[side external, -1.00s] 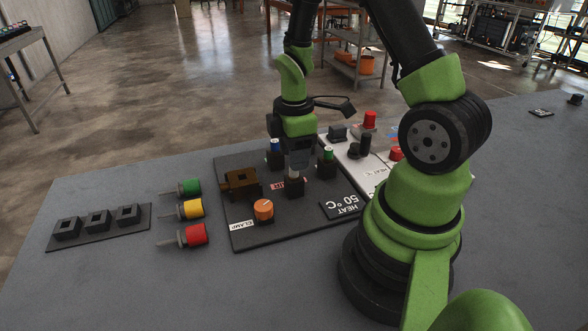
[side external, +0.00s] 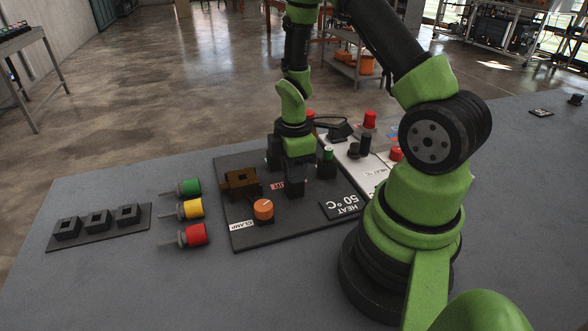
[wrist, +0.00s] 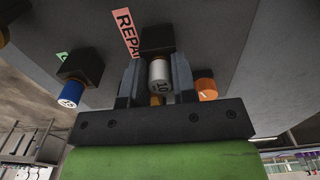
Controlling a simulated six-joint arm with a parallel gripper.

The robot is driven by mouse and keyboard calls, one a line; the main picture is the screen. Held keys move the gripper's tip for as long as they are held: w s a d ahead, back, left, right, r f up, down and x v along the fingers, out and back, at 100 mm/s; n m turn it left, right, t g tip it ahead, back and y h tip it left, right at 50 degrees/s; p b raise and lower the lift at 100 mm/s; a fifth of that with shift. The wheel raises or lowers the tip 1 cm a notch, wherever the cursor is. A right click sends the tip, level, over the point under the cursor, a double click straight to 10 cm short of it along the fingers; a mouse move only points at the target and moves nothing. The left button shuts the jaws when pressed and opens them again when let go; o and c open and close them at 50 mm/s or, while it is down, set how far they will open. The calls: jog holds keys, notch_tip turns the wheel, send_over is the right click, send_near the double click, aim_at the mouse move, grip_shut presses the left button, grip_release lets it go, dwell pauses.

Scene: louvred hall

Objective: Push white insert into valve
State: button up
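The white insert (wrist: 160,74), marked 10, stands at a black block (wrist: 158,41) on the dark board. It lies between the fingers of my gripper (wrist: 157,68) in the wrist view, with a visible gap on the left side. In the side view my gripper (side external: 284,176) is low over the board, its fingers spread apart, and it hides the insert. A brown metal block, which may be the valve (side external: 241,184), sits on the board left of my gripper. Its opening faces up and I see no insert in it.
An orange clamp knob (side external: 263,209) is close in front of my gripper. Green (side external: 189,187), yellow (side external: 192,208) and red (side external: 195,234) handled tools lie left of the board. A black rack (side external: 98,224) is farther left.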

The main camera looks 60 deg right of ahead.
grip_shut()
jog(key=shift+r, duration=0.15)
jog(key=shift+r, duration=4.65)
send_over(243, 181)
jog(key=d, duration=0.1)
jog(key=shift+w+d+f, duration=0.1)
jog(key=shift+w+f, duration=0.05)
jog(key=shift+f, duration=1.2)
jog(key=shift+w+a+f, duration=0.1)
jog(key=shift+w+f, duration=0.1)
jog(key=shift+f, duration=1.2)
jog(key=shift+w+d+f, duration=0.1)
jog(key=shift+w+f, duration=0.05)
jog(key=shift+f, duration=1.2)
